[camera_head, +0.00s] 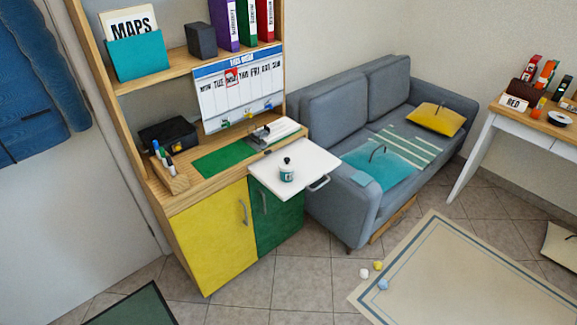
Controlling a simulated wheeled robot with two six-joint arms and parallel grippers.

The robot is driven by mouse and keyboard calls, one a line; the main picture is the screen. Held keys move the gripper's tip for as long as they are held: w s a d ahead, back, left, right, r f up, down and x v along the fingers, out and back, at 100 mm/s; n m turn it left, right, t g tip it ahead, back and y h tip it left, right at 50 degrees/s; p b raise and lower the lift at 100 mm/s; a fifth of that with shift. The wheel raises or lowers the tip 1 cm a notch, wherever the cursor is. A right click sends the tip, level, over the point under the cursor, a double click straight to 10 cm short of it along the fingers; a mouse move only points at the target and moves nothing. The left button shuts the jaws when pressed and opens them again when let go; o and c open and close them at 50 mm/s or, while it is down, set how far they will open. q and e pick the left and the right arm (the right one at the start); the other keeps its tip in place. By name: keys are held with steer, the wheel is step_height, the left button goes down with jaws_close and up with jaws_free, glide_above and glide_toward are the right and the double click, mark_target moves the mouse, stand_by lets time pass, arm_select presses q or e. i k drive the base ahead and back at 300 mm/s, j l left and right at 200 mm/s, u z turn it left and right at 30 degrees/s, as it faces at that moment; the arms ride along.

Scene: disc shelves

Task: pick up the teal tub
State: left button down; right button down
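A small teal tub (287,173) with a pale band and a dark knob on top stands upright on the white pull-out board (303,158). The board juts out from the wooden desk unit, above the green cabinet door. Nothing touches the tub, and clear board surface lies around it. Neither of my grippers is in view.
The desk top holds a pen holder (170,176), a black box (168,134) and a green mat (224,157). A grey sofa (330,115) stands right of the board. Small balls (378,265) lie near the rug (470,275). Tiled floor in front is mostly clear.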

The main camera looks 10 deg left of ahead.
mark_target(284, 177)
steer(key=i+l, duration=0.75)
